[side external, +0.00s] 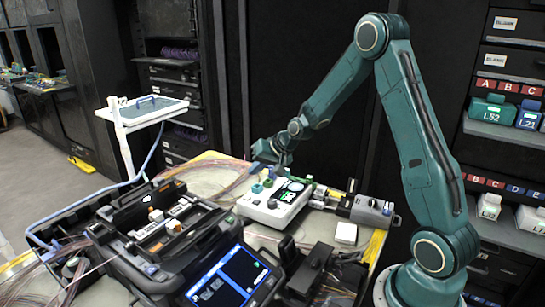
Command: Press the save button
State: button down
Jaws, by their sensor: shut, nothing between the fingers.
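A white device (256,208) stands on the table, with a dark display and several small green and teal round parts on its top. I cannot tell which of these, if any, is the save button; labels are too small to read. My gripper (262,176) is shut and empty, pointing down over the back left part of the white device. Whether its tips touch the device is too small to tell. A black splicer-like machine (150,265) with a lit blue screen (228,282) stands in front, on the left.
Thin coloured fibres (205,180) lie left of the white device. A grey and black tool (365,211) and a small white box (346,233) are to its right. A tray on a stand (148,108) rises behind left. Shelves (505,130) stand at the right.

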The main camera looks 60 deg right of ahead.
aim_at(259, 201)
jog(key=shift+s+f, duration=0.15)
jog(key=shift+f, duration=1.85)
jog(key=shift+s+f, duration=0.15)
jog(key=shift+f, duration=1.85)
jog(key=shift+f, duration=0.2)
jog(key=shift+f, duration=0.25)
jog(key=shift+f, duration=0.45)
jog(key=shift+r, duration=0.2)
dwell(0.3)
jog(key=shift+r, duration=0.7)
jog(key=shift+r, duration=0.1)
jog(key=shift+w+r, duration=0.2)
jog(key=shift+r, duration=2.25)
